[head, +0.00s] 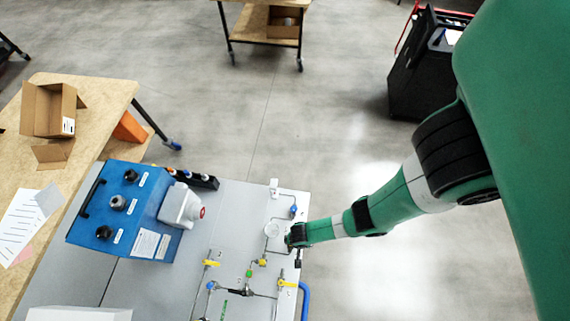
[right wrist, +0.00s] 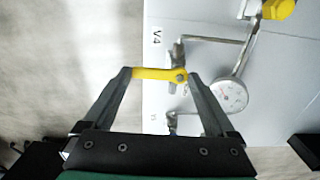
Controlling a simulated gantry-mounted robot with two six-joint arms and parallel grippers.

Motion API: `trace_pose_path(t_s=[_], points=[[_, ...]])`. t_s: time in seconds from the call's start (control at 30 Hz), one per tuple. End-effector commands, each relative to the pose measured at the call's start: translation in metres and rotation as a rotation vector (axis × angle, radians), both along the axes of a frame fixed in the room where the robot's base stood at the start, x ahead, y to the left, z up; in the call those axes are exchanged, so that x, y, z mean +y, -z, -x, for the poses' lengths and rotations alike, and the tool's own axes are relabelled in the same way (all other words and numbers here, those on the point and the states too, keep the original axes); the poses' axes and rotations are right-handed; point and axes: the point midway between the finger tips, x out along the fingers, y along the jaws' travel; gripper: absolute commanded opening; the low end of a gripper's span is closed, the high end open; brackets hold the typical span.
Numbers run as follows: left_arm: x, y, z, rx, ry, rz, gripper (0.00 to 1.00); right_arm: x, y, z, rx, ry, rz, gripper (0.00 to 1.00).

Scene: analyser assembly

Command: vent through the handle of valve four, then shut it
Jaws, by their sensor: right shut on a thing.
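The yellow lever handle of valve four (right wrist: 155,73) shows in the right wrist view beside a label reading V4 (right wrist: 157,36). It runs sideways from its pivot on the valve, out past the panel's edge. My right gripper (right wrist: 159,75) is shut on this handle, with one fingertip at each end of it. In the head view my right gripper (head: 296,237) is at the right edge of the grey panel (head: 240,205) and hides the handle. A round white gauge (right wrist: 230,95) sits close by on the piping. My left gripper is not in view.
Other yellow handles (head: 211,263) and thin pipes lie on the panel's lower part. A blue box with knobs (head: 122,210) stands on the left. A wooden table with an open carton (head: 48,108) is beyond it. The floor right of the panel is clear.

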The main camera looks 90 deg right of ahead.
Motion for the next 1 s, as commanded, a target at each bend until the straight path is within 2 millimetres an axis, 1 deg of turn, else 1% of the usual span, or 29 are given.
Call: trace_pose_path(t_s=[0.03, 0.07, 0.1, 0.53, 0.67, 0.77, 1.0], points=[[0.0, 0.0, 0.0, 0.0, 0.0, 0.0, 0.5, 0.0, 0.0, 0.001, 0.001, 0.004, 0.0, 0.35], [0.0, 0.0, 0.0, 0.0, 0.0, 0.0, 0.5, 0.0, 0.0, 0.0, 0.001, 0.004, -0.001, 0.93], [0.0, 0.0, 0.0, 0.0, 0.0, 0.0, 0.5, 0.0, 0.0, 0.0, 0.001, 0.004, -0.001, 1.0], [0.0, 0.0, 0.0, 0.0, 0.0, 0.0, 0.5, 0.0, 0.0, 0.0, 0.0, -0.001, 0.0, 1.0], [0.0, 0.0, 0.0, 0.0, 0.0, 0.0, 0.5, -0.001, 0.0, 0.0, 0.0, -0.045, 0.0, 1.0], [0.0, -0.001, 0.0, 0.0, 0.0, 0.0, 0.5, -0.004, 0.0, 0.0, 0.0, -0.137, 0.0, 1.0], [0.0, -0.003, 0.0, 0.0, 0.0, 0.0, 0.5, -0.013, 0.0, -0.002, 0.0, -0.494, 0.0, 1.0]])
